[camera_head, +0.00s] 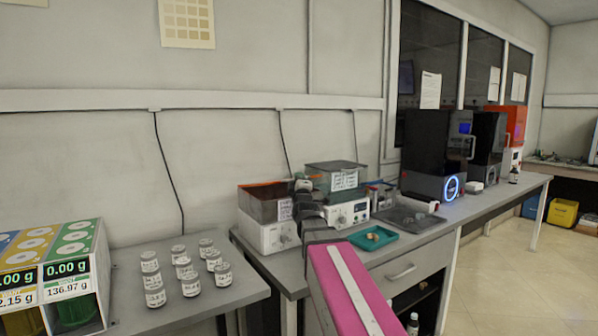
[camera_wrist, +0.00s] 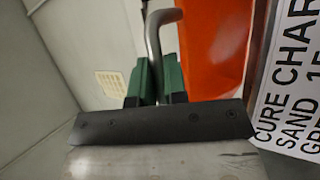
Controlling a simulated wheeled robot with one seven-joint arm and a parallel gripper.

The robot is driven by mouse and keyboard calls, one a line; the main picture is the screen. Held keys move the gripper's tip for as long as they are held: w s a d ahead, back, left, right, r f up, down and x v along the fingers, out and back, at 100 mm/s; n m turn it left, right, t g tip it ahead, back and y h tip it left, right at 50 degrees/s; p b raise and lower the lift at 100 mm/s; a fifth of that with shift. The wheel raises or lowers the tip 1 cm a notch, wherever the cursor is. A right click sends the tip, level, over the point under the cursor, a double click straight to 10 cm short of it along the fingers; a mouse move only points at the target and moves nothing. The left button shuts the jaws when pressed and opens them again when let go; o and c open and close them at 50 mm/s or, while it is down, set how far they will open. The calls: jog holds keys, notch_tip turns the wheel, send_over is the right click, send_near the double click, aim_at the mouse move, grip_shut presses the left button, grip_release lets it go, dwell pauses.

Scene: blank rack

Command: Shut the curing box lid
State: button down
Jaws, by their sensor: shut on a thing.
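The curing box (camera_head: 265,237) stands on the grey bench in the head view, with a white base and a dark, orange-edged lid (camera_head: 262,203). How far the lid is raised is hard to tell. My gripper (camera_head: 302,187) is at the right side of this box, partly hidden by my arm. In the wrist view my gripper's green fingers (camera_wrist: 157,86) are shut on a bent metal handle (camera_wrist: 161,28). An orange panel (camera_wrist: 213,50) and a white printed label (camera_wrist: 290,85) are just right of the fingers.
A second box with a dark green-edged cover (camera_head: 335,170) stands close behind on the right. A teal tray (camera_head: 388,236) and a grey tray (camera_head: 425,222) lie to the right. Several labelled jars (camera_head: 183,272) stand on the left bench, beside a coloured scale unit (camera_head: 75,245).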

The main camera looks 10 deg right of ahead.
notch_tip(320, 180, down, 7)
jog(key=m+t, duration=0.1)
jog(key=shift+s, duration=0.3)
jog(key=shift+d+f, duration=0.1)
jog(key=shift+d, duration=0.05)
jog(key=c, duration=1.5)
grip_release()
jog(key=shift+o, duration=0.2)
jog(key=shift+s, duration=0.1)
jog(key=v, duration=1)
jog(key=shift+s+f, duration=0.25)
